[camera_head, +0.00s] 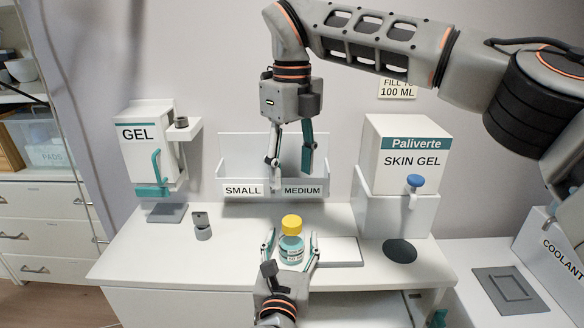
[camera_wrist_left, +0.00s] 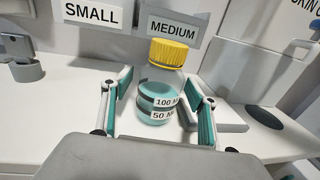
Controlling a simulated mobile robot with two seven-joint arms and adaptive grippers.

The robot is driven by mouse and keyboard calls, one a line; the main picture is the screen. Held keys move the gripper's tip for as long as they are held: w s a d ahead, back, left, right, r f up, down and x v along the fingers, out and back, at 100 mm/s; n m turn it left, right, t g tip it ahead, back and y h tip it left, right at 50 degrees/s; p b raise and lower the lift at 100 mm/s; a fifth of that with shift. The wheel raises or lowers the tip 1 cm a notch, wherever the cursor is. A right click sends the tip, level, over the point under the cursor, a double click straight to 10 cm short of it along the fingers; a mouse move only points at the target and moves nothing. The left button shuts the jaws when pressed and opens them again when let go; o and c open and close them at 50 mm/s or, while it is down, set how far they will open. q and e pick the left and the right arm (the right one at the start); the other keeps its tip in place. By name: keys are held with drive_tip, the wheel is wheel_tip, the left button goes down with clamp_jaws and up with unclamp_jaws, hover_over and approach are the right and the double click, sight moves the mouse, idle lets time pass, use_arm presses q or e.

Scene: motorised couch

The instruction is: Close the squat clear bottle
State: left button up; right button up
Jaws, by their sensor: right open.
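The squat clear bottle (camera_head: 291,250) stands upright on the white counter with teal content in it. A yellow cap (camera_head: 291,224) sits at its top; I cannot tell whether it is screwed tight. In the left wrist view the bottle (camera_wrist_left: 158,97) shows its volume labels, and the cap (camera_wrist_left: 168,53) is above its clear upper part. My left gripper (camera_head: 290,247) has its fingers on both sides of the bottle, with small gaps visible in the left wrist view (camera_wrist_left: 160,90). My right gripper (camera_head: 291,166) is open and empty, pointing down above and behind the cap.
A white bin (camera_head: 230,180) labelled SMALL and MEDIUM stands behind. A GEL dispenser (camera_head: 150,150) is left, a SKIN GEL dispenser (camera_head: 400,150) right. A small grey item (camera_head: 202,228) stands left of the bottle; a flat white plate (camera_head: 340,251) lies right. The counter's left front is clear.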

use_arm(q)
drive_tip(key=s+a, duration=0.1)
drive_tip(key=s, duration=1.1)
drive_tip(key=shift+a, duration=0.3)
